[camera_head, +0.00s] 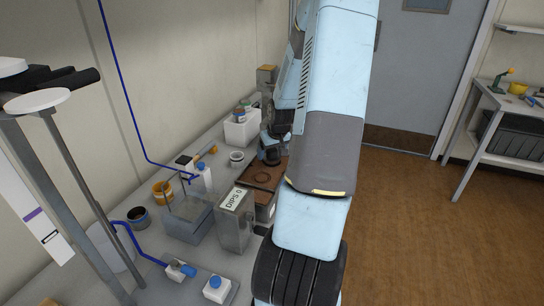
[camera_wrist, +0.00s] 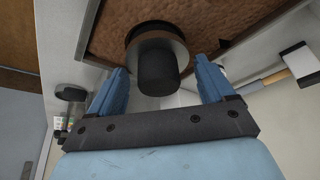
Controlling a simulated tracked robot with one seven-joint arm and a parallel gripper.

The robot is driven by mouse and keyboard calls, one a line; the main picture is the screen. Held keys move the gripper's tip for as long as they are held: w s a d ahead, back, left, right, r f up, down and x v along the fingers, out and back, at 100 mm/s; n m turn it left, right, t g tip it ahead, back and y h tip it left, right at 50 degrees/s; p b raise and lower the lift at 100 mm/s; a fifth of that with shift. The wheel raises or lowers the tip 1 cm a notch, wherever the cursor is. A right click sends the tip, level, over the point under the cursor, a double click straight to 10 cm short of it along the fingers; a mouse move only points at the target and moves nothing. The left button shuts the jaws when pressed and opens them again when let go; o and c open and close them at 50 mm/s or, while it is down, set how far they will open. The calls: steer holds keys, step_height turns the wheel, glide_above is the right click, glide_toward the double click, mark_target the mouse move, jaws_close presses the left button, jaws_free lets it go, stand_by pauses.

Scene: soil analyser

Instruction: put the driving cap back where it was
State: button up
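The driving cap (camera_wrist: 158,68) looks like a dark cylinder with a wider grey collar. In the wrist view it lies between and a little beyond the two blue fingers of my gripper (camera_wrist: 162,66), with a gap on each side. In the head view a dark cylinder that looks like the cap (camera_head: 273,157) is just below my gripper (camera_head: 270,146), at the far edge of a brown surface (camera_head: 263,185) with a round ring mark. My gripper is open. I cannot tell exactly what the cap rests on.
A clear-walled box (camera_head: 187,222) and a container labelled DIPS 0 (camera_head: 233,222) stand on the bench nearer me. A white box with jars (camera_head: 241,130) and a small grey cup (camera_head: 236,158) stand left of my gripper. The wall runs close along the bench's left side.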

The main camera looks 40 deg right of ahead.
steer(key=c, duration=1)
steer(key=shift+c, duration=0.4)
steer(key=shift+r, duration=0.1)
